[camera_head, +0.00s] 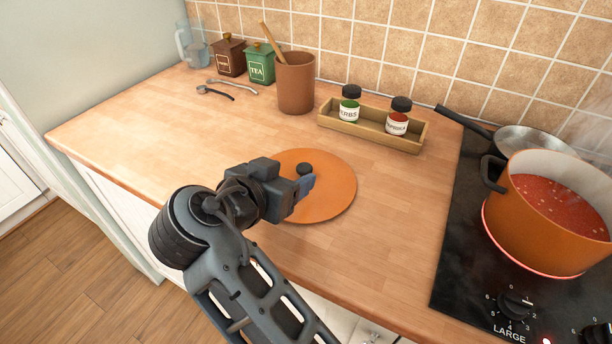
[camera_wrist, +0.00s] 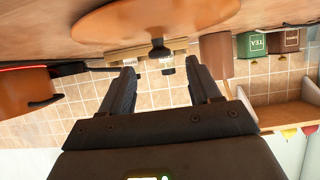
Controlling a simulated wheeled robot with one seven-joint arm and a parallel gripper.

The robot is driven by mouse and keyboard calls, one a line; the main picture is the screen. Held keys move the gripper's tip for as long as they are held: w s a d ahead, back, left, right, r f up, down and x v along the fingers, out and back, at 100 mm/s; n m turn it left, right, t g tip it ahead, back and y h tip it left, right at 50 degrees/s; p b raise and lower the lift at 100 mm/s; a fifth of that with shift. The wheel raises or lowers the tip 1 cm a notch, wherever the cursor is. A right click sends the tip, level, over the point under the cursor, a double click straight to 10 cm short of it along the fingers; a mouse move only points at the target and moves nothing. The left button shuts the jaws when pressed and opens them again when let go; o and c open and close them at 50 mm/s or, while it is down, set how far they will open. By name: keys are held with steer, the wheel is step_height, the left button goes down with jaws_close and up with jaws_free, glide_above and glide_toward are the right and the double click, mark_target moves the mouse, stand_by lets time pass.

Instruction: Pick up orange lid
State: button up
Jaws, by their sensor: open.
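The round orange lid (camera_head: 331,199) lies flat on the wooden counter, with a dark knob (camera_head: 305,169) standing up at its middle. In the wrist view, which is upside down, the lid (camera_wrist: 150,25) spans the top and its knob (camera_wrist: 159,49) points down. My gripper (camera_head: 306,184) is open at the lid, partly covering its left side in the head view. In the wrist view the two fingers of my gripper (camera_wrist: 160,82) are spread, with the knob between their lines and just beyond the tips. I cannot tell whether a finger touches the lid.
An orange pot (camera_head: 545,225) of red soup stands on the black stove (camera_head: 455,240) at right, with a pan (camera_head: 530,140) behind. A wooden tray (camera_head: 372,133) with two spice jars, a brown crock (camera_head: 296,85) and canisters (camera_head: 261,64) line the back. The left counter is mostly clear.

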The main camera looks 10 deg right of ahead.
mark_target(302, 170)
steer(key=p+x, duration=0.1)
steer(key=x, duration=0.4)
steer(key=shift+w, duration=0.1)
jaws_close()
stand_by(0.5)
